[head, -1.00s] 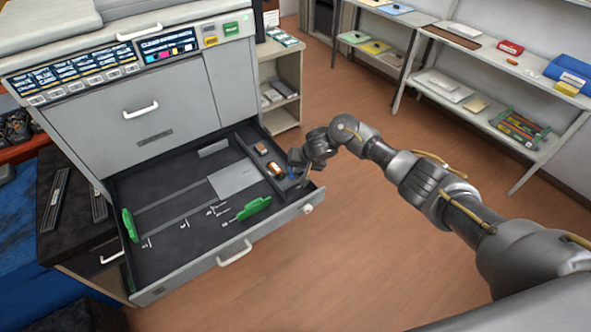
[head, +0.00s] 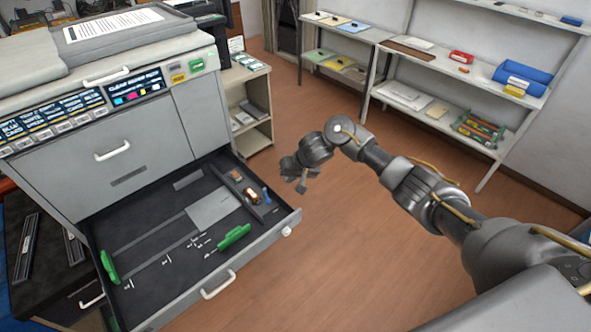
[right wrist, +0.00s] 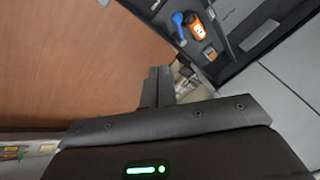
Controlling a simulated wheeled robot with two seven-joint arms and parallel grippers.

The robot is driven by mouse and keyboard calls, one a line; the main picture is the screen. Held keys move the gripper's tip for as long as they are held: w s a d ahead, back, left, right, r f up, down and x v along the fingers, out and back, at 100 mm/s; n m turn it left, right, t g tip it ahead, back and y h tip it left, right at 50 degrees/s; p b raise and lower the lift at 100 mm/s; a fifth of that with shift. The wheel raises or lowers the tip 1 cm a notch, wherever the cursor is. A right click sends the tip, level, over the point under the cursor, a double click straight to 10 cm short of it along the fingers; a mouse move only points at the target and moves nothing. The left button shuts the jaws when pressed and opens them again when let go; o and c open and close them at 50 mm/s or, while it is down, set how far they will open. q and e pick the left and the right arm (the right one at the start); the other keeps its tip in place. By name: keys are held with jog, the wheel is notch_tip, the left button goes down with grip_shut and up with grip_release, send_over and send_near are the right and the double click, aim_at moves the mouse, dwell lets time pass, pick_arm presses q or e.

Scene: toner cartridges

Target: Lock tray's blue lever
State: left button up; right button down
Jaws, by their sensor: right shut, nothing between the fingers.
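The open tray (head: 150,232) is a dark drawer with a grey front, pulled out of the copier. Its small blue lever (head: 266,195) stands in the narrow right-hand compartment, beside an orange bottle (head: 250,194). The lever also shows in the right wrist view (right wrist: 178,24), close to the bottle (right wrist: 196,26). My right gripper (head: 301,185) is shut and empty, above the floor just right of the tray, apart from the lever. Its fingers (right wrist: 158,86) look closed together in the right wrist view. My left gripper is not in view.
Green guides (head: 234,237) and several small white pieces lie in the tray. The tray's front handle (head: 218,285) and white knob (head: 286,231) stick out. A small shelf (head: 250,110) stands behind, and racks (head: 430,110) stand along the wall. The floor between is clear.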

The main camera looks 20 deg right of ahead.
jog(key=v, duration=0.3)
jog(key=shift+d+r, duration=0.25)
jog(key=shift+r, duration=0.05)
